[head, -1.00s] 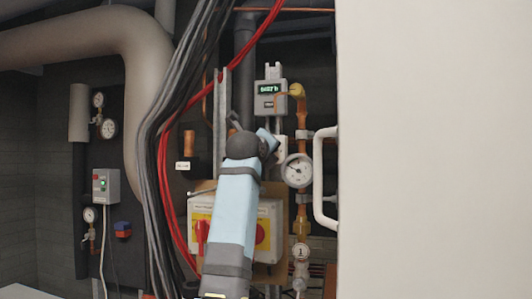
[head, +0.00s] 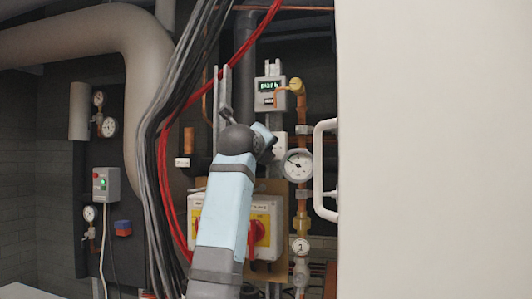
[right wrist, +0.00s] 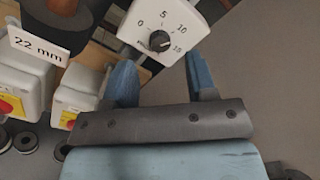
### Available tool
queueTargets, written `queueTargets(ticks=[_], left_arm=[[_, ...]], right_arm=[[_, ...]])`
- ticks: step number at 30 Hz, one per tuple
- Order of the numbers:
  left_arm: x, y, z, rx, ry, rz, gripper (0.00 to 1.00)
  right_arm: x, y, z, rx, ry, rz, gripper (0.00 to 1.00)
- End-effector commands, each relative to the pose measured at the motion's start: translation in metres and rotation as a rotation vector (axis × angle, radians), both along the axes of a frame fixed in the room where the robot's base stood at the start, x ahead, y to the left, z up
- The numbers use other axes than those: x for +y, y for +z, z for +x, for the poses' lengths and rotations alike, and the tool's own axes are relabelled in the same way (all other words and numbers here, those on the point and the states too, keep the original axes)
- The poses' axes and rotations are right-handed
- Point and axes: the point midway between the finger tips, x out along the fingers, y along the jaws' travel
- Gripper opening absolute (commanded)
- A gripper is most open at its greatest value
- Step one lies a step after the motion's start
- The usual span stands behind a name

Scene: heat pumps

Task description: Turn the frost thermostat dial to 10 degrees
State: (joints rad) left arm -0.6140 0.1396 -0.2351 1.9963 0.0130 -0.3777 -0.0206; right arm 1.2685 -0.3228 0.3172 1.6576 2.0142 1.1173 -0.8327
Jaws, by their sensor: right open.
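The frost thermostat is a white box (right wrist: 162,22) with a black round dial (right wrist: 159,41) and printed numbers including 0, 5 and 10, at the top of the right wrist view. The dial's pointer is too small to read surely. In the head view the white box (head: 280,146) is partly hidden behind my right gripper (head: 270,140). In the right wrist view my right gripper (right wrist: 160,64) is open and empty. Its two blue fingers stand apart below the dial, one toward each side, and do not visibly touch it. My left gripper is not in view.
A round gauge (head: 298,165) on a copper pipe and a white handle (head: 325,170) are close right of the thermostat. A large pale panel (head: 435,150) fills the right side. Red and black cables (head: 170,130) hang left. Switch boxes (head: 266,215) sit below.

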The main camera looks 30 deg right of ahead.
Motion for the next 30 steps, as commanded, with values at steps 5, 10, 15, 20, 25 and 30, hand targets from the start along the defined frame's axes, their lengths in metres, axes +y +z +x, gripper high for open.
queueTargets(ticks=[5, 10, 15, 20, 25, 30], left_arm=[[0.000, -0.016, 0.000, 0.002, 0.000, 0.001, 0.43], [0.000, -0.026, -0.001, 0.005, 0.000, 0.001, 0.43], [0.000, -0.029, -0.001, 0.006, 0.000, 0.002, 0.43], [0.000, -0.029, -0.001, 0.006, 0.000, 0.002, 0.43], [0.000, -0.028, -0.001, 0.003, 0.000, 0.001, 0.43], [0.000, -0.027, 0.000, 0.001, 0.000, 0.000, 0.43]], right_arm=[[0.034, -0.003, -0.028, -0.003, 0.003, 0.001, 0.52], [0.058, -0.003, -0.050, -0.002, 0.002, 0.000, 0.52], [0.072, -0.001, -0.062, -0.001, 0.000, 0.001, 0.52], [0.076, 0.000, -0.065, 0.000, 0.000, 0.000, 0.52], [0.076, 0.000, -0.065, 0.000, 0.000, 0.000, 0.52], [0.076, 0.000, -0.065, 0.000, 0.000, 0.000, 0.52]])
